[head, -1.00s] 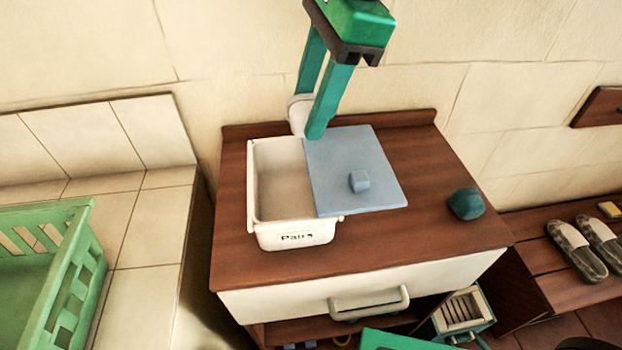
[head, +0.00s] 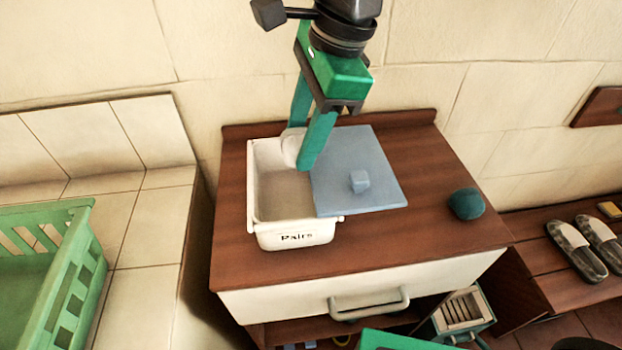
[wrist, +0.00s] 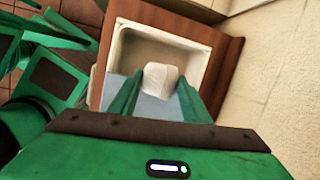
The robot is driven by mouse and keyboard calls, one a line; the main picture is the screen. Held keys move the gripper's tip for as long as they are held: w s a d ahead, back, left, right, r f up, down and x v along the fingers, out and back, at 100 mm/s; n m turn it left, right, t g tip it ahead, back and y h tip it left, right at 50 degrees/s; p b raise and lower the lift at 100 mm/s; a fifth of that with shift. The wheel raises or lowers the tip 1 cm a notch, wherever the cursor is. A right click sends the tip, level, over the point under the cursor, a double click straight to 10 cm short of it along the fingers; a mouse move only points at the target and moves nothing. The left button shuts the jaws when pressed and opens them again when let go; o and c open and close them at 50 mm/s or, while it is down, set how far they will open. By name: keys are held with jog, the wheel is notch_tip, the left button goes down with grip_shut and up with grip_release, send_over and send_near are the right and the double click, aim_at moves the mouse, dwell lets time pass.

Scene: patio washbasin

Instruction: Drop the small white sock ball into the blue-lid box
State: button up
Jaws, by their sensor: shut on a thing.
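The small white sock ball (head: 292,146) is between the green fingers of my gripper (head: 303,150), which is shut on it. In the wrist view the sock ball (wrist: 160,78) shows between the fingertips (wrist: 158,85), in front of the box opening. The white box (head: 294,234), labelled "Pairs", stands on the brown cabinet top with its left part open. Its blue lid (head: 345,190), with a small knob, covers the right side. The sock ball is over the far end of the opening, near the lid's edge. One finger partly hides it in the head view.
A dark teal ball (head: 466,204) lies on the cabinet top (head: 420,240) right of the box. A green crate (head: 60,270) stands on the tiled ledge at left. Patterned slippers (head: 580,247) rest on a low shelf at right. The wall is close behind the cabinet.

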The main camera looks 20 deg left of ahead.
jog(key=o, duration=1.1)
jog(key=v, duration=1.1)
jog(key=shift+w+f, duration=0.1)
